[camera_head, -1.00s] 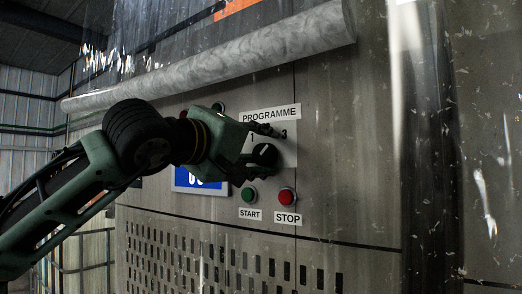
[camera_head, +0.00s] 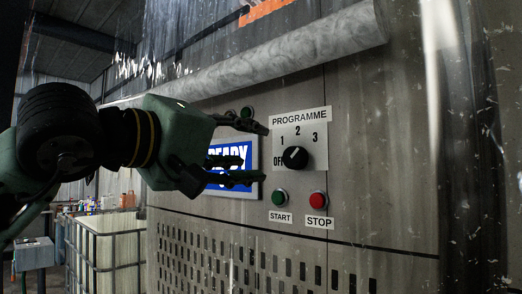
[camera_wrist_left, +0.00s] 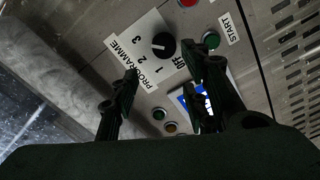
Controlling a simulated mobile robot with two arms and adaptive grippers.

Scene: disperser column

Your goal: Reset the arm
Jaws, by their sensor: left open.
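My left gripper (camera_head: 264,153) is open and empty. It sits left of the black programme knob (camera_head: 295,157), apart from it, in front of the blue display (camera_head: 246,190), and hides part of its text. The knob sits on a white plate marked PROGRAMME (camera_head: 299,118), with OFF, 1, 2 and 3. Its white mark seems to point away from OFF, but I cannot tell exactly which number. In the left wrist view the gripper's fingers (camera_wrist_left: 160,70) are spread, with the knob (camera_wrist_left: 163,46) beyond the gap. My right gripper is not in view.
A green START button (camera_head: 279,197) and a red STOP button (camera_head: 318,199) sit below the knob. A grey roll (camera_head: 280,52) runs across above the panel. A caged white tank (camera_head: 105,245) stands at the lower left.

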